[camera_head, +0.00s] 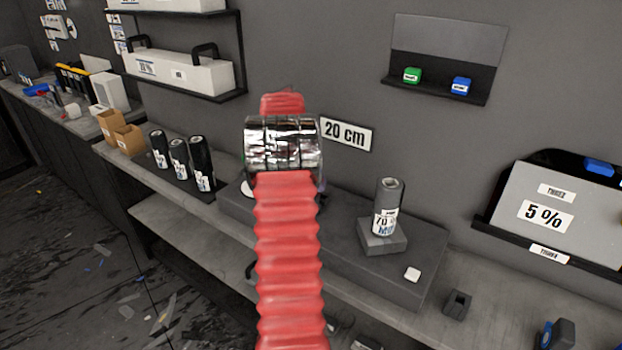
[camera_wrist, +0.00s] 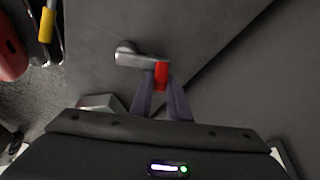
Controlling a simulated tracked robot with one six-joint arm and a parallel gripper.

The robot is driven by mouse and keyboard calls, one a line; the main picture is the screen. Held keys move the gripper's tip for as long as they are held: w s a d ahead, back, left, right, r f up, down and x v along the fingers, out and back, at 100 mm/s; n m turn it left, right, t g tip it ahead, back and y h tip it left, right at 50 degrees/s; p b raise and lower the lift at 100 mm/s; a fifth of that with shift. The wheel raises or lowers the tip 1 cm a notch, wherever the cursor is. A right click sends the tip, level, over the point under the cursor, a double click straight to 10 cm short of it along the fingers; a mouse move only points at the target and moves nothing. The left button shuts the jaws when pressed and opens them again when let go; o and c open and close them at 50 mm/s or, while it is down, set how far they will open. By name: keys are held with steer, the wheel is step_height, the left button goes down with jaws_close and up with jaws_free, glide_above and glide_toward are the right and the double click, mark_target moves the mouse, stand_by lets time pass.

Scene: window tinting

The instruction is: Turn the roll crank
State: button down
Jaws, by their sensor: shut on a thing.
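The roll crank shows in the wrist view as a grey lever arm (camera_wrist: 137,55) with a red handle (camera_wrist: 161,76) at its right end. My gripper (camera_wrist: 162,82) has its two dark fingers on either side of the red handle and is shut on it. The lever points to the right in that view. In the head view my own red-sleeved arm covers the middle of the scene and hides the gripper and the crank. A dark film roll (camera_head: 388,200) labelled 70 stands upright on a small grey block (camera_head: 382,238).
The block sits on a long grey unit (camera_head: 430,245) with a white button (camera_head: 412,274), below a "20 cm" sign (camera_head: 346,134). Several dark rolls (camera_head: 180,160) stand to the left. Green (camera_head: 412,75) and blue (camera_head: 460,86) items sit on a wall shelf.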

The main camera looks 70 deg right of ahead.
steer(key=shift+s+m+y, duration=0.4)
steer(key=shift+s+m, duration=0.1)
steer(key=shift+m, duration=0.6)
steer(key=c, duration=1.7)
jaws_free()
steer(key=shift+v, duration=6.8)
steer(key=shift+d, duration=0.1)
